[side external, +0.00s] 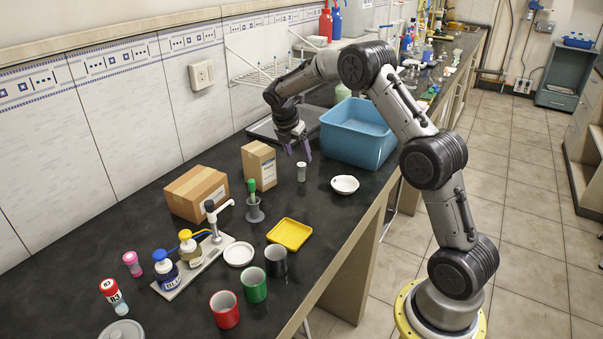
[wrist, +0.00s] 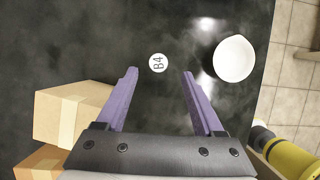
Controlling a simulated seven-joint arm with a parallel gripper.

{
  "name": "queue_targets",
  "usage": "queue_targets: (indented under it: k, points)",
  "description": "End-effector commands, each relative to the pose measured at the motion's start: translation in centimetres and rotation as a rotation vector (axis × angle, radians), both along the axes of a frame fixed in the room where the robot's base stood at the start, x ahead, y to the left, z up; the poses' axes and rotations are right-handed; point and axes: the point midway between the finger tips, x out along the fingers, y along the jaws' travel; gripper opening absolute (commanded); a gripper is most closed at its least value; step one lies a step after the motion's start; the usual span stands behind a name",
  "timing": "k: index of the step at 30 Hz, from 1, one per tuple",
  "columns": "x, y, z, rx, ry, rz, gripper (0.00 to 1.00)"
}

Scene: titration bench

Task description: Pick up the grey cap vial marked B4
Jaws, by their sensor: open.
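The vial marked B4 (wrist: 158,63) shows in the wrist view from above as a round white top with the letters B4. It lies ahead of and between the fingertips, with dark bench around it. In the side view a small upright vial (side external: 301,172) with a grey cap stands on the bench. My gripper (side external: 298,155) is above the bench, just above and beside that vial, pointing down. In the wrist view my gripper (wrist: 160,72) has its two purple fingers wide apart with nothing between them.
A white bowl (wrist: 234,58) is right of the vial; it also shows in the side view (side external: 344,185). Cardboard boxes (wrist: 70,115) are at the left. A blue tub (side external: 357,135) stands behind the vial. A yellow tray (side external: 289,234) and several cups are nearer. Bench around the vial is clear.

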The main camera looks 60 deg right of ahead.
Motion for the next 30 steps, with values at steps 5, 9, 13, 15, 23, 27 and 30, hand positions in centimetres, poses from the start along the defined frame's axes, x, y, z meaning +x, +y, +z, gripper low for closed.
queue_targets:
  k: [5,9,13,15,23,27,30]
  points:
    - [0.0,-0.8,-1.8,-0.001,0.001,0.0,0.69]
    - [0.0,-1.0,-2.4,-0.001,-0.001,0.0,0.69]
    - [0.1,-1.3,-3.4,0.0,0.001,0.0,0.69]
    - [0.1,-1.6,-4.4,0.001,0.001,0.0,0.69]
    - [0.2,-2.7,-7.1,-0.001,-0.001,0.0,0.69]
    - [0.2,-2.7,-7.1,-0.001,-0.002,0.0,0.69]
    - [0.2,-2.7,-7.0,-0.001,-0.002,0.001,0.6]
